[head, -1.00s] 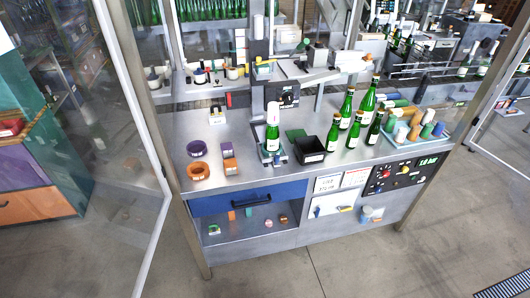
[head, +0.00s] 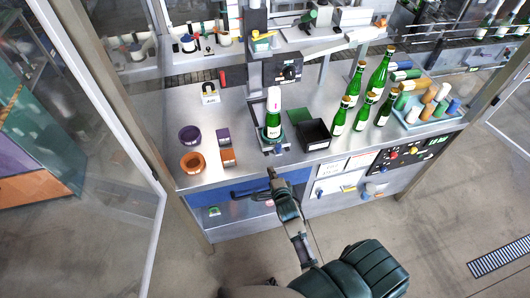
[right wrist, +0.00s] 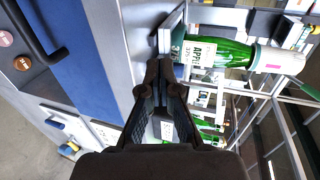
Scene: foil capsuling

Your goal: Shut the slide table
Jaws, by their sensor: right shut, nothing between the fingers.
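The slide table (head: 281,150) is a small metal plate at the front of the bench, below the capsuling head. A green bottle (head: 273,125) with a white capsule stands upright on it, and shows sideways in the right wrist view (right wrist: 222,52). My right gripper (head: 271,172) is shut and empty, just in front of the bench edge and below the slide table. In the right wrist view its closed fingertips (right wrist: 159,72) lie near the slide table's front end (right wrist: 165,40); I cannot tell whether they touch. My left gripper is not in view.
A black bin (head: 313,134) and several green bottles (head: 358,108) stand right of the slide table. An orange ring (head: 192,162) and a purple ring (head: 190,134) lie to the left. A blue drawer (head: 212,196) with a dark handle is under the bench top.

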